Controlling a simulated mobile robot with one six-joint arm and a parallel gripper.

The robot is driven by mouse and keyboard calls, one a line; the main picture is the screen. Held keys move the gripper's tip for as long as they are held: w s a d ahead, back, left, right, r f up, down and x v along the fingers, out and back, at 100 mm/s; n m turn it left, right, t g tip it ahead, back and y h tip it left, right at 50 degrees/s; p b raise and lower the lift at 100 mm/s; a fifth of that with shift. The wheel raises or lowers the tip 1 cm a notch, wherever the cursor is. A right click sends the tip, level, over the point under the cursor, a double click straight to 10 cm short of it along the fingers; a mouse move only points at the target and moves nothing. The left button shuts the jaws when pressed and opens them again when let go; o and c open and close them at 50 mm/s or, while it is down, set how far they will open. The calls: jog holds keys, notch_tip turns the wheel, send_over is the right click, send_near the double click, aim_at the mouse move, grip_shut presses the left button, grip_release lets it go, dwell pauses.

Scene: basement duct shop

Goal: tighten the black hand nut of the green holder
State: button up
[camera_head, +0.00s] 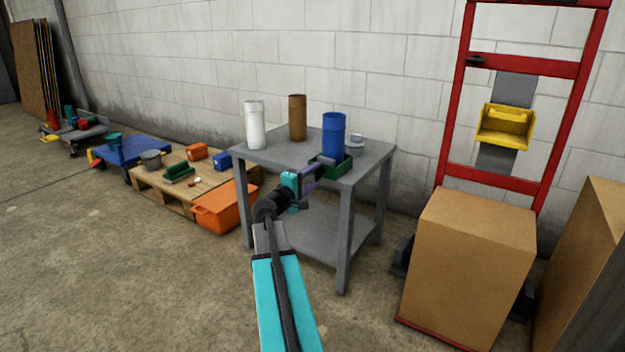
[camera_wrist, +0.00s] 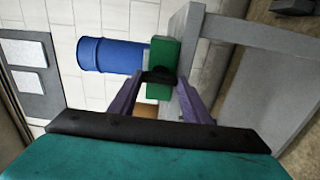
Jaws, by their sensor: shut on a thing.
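The green holder (camera_head: 343,168) sits at the front right corner of the grey metal table, with a blue cylinder (camera_head: 333,134) standing in or against it. In the wrist view the green holder (camera_wrist: 165,56) appears turned sideways beside the blue cylinder (camera_wrist: 108,56). The black hand nut (camera_wrist: 160,76) is on the holder's near side, between the purple fingers. My gripper (camera_wrist: 160,82) is shut on the black hand nut. In the head view my gripper (camera_head: 316,169) reaches the holder from the front; the nut is hard to make out there.
The grey table (camera_head: 268,155) also bears a white cylinder (camera_head: 255,125), a brown cylinder (camera_head: 297,118) and a small grey round piece (camera_head: 357,141). An orange bin (camera_head: 225,208) and a pallet (camera_head: 155,184) stand left. A cardboard box (camera_head: 470,260) on a red hand truck (camera_head: 452,130) stands right.

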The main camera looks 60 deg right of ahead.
jog(key=o, duration=1)
jog(key=shift+o, duration=0.2)
jog(key=a+p, duration=0.4)
jog(key=a, duration=0.9)
jog(key=shift+a, duration=0.4)
jog(key=shift+p, duration=0.3)
